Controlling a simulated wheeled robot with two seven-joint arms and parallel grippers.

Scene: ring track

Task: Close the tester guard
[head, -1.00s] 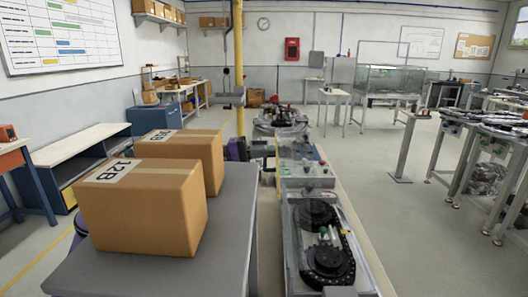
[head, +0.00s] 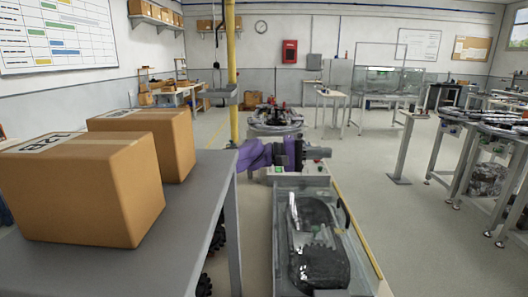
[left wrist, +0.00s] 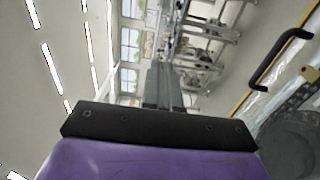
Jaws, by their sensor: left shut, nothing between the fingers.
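The tester (head: 283,262) is a long grey, clear-walled unit at lower centre in the head view, with dark round parts inside that look hazy. Its guard seems to be clear; a black bar handle (head: 343,213) stands at its right side. The handle also shows in the left wrist view (left wrist: 279,60) at upper right, beside a yellow edge. I cannot tell how far the guard is shut. My left gripper (head: 329,151) is shut and empty, beyond the tester's far end, pointing right, apart from the handle. Its fingers show in the left wrist view (left wrist: 163,88). My right gripper is not in view.
Two cardboard boxes (head: 82,195) stand on a grey table (head: 205,200) to the left. A yellow post (head: 231,70) rises behind the table.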

